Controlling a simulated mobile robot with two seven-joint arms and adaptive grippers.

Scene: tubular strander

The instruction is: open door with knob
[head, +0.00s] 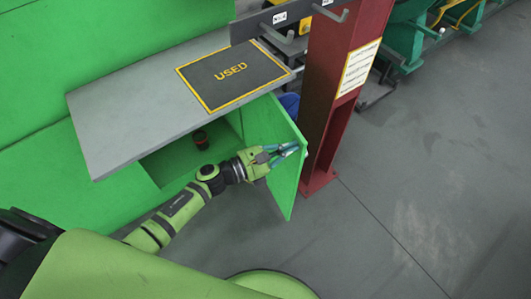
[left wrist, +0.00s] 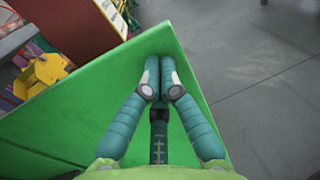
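The green door (head: 288,180) stands swung open from the cabinet under the grey worktop, and its flat face fills much of the left wrist view (left wrist: 75,110). My left gripper (head: 290,150) is at the door's face near its upper part. In the left wrist view its teal fingers (left wrist: 160,75) are drawn together, with their tips close to or against the door. No knob shows; the fingers may hide it, and I cannot tell whether it is between them. My right gripper is not in view.
A red post (head: 325,100) stands just right of the door. The grey floor (head: 430,180) farther right is clear.

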